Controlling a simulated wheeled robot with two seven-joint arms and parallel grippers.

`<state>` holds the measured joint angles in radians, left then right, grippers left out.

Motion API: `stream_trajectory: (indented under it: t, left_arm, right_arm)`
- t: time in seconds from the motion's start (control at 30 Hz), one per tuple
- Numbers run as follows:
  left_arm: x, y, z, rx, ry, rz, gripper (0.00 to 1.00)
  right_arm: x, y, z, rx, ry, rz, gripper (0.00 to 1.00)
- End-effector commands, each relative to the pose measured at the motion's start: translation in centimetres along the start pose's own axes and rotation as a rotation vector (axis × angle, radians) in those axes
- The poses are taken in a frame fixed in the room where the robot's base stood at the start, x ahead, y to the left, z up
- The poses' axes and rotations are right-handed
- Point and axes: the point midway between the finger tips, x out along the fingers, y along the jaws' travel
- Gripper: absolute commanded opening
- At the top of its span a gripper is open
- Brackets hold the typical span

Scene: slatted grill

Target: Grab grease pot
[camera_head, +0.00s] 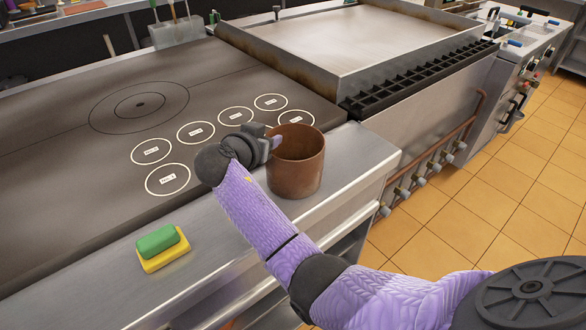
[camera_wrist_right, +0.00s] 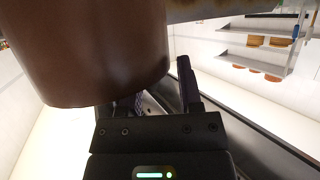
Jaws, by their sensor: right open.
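The grease pot is a brown, open-topped cylinder (camera_head: 298,172) standing upright on the steel ledge at the front of the cooktop. My right gripper (camera_head: 275,143) is open at the left side of the pot, close to its rim. In the right wrist view the pot (camera_wrist_right: 88,55) fills the upper left. One finger (camera_wrist_right: 187,85) shows clear to the right of the pot, and the other is mostly hidden by it. I cannot tell whether a finger touches the pot or reaches over its rim. My left gripper is not in view.
A green and yellow sponge (camera_head: 161,245) lies on the ledge (camera_head: 215,235) left of the pot. The dark cooktop (camera_head: 75,140) with white marked circles is behind and otherwise bare. A steel griddle (camera_head: 350,38) stands behind right. The ledge ends just right of the pot.

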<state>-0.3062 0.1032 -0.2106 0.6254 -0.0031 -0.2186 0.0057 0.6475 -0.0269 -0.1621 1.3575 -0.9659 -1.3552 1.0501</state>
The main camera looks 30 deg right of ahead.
Motion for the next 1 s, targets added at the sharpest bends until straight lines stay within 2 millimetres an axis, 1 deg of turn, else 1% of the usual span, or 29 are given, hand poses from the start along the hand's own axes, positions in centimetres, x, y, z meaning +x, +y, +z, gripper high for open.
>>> stream_trajectory:
  t: [0.07,0.23,0.27,0.3,0.37,0.4,0.47,1.0]
  left_arm:
    - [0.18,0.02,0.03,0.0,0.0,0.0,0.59]
    - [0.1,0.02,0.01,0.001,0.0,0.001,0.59]
    - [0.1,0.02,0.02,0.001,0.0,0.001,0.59]
    - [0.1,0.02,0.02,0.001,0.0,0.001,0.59]
    - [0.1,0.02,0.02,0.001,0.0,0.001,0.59]
    - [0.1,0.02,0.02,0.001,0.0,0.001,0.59]
    - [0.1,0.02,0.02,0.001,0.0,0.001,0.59]
    - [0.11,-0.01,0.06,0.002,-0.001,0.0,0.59]
  right_arm:
    - [0.51,-0.03,0.06,0.0,-0.001,-0.001,0.45]
    - [0.49,-0.04,-0.02,0.0,-0.001,-0.002,0.45]
    - [0.49,-0.04,-0.02,0.0,-0.001,-0.002,0.41]
    - [0.48,-0.04,-0.01,0.0,-0.001,-0.002,0.32]
    - [0.48,-0.04,-0.01,0.0,-0.001,-0.002,0.2]
    - [0.47,-0.04,-0.01,0.0,-0.001,-0.002,0.11]
    - [0.47,-0.04,0.0,0.0,-0.001,-0.002,0.0]
    - [0.47,-0.02,0.07,-0.001,-0.002,-0.001,0.0]
